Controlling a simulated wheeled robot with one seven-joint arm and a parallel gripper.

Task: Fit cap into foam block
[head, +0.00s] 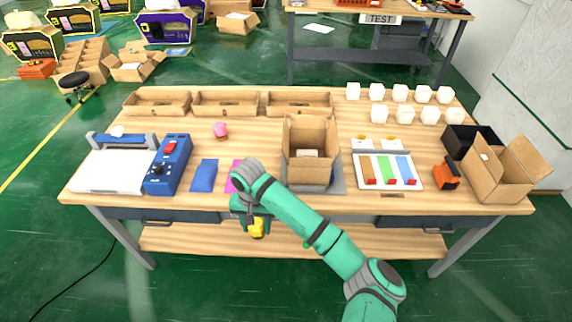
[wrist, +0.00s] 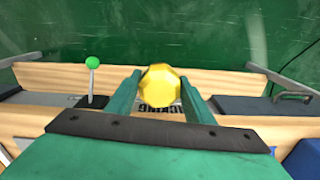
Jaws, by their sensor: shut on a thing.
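My gripper (head: 256,222) is shut on a yellow faceted piece, which looks like the cap (head: 257,230). It hangs in front of the table's front edge, below the tabletop in the head view. In the wrist view the cap (wrist: 160,86) sits between the two green fingertips (wrist: 160,98), its round faceted face showing. I cannot tell for sure which thing is the foam block. A small pink piece (head: 220,130) stands on the table behind my arm, and a flat magenta piece (head: 236,176) is partly hidden by my arm.
An open cardboard box (head: 310,137) stands mid-table. A blue device (head: 168,164) and a blue pad (head: 204,176) are to the left. A tray with coloured strips (head: 388,171), an orange tool (head: 446,177) and another open box (head: 503,169) are to the right. A green-knobbed lever (wrist: 92,63) shows.

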